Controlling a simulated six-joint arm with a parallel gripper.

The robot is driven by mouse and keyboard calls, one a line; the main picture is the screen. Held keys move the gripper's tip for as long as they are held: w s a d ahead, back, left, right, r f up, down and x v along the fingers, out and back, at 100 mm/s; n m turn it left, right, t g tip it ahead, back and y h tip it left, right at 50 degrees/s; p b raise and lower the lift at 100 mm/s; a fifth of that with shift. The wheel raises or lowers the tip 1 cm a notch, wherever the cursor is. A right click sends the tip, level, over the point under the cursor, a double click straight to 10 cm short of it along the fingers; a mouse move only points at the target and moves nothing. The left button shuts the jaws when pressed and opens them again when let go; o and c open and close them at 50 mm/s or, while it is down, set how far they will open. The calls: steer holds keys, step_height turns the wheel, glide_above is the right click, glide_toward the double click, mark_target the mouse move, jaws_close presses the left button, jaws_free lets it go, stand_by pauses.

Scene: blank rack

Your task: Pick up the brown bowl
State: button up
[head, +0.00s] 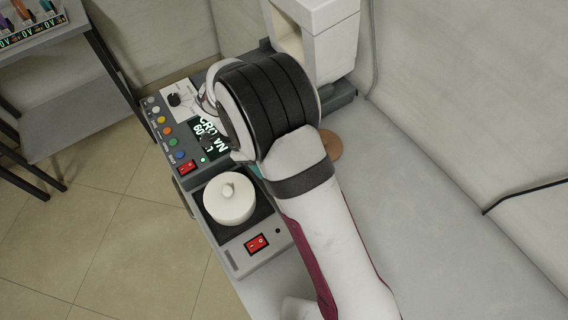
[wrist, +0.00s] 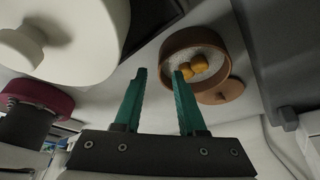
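The brown bowl (wrist: 169,50) is in the upper middle of the wrist view. It has a pale inside and holds a few orange-yellow lumps. A flat brown lid-like disc (wrist: 226,92) lies against its lower right side. My gripper (wrist: 159,72) has two teal fingers, spread apart with nothing between them. In that picture the right fingertip overlaps the bowl's lower left rim; I cannot tell whether it touches. In the head view my arm hides most of this area, and only a brown round piece (head: 331,145) shows beside it; I cannot tell whether it is bowl or disc.
A white lidded pot (head: 229,201) stands on a grey device with a red switch (head: 257,244). A control panel with coloured buttons (head: 166,130) and a white upright machine (head: 330,45) stand behind. The grey bench (head: 430,240) is clear to the right of my arm.

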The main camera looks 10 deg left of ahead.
steer(key=x, duration=0.4)
steer(key=shift+d, duration=0.25)
steer(key=shift+r, duration=0.1)
jaws_close()
stand_by(0.9)
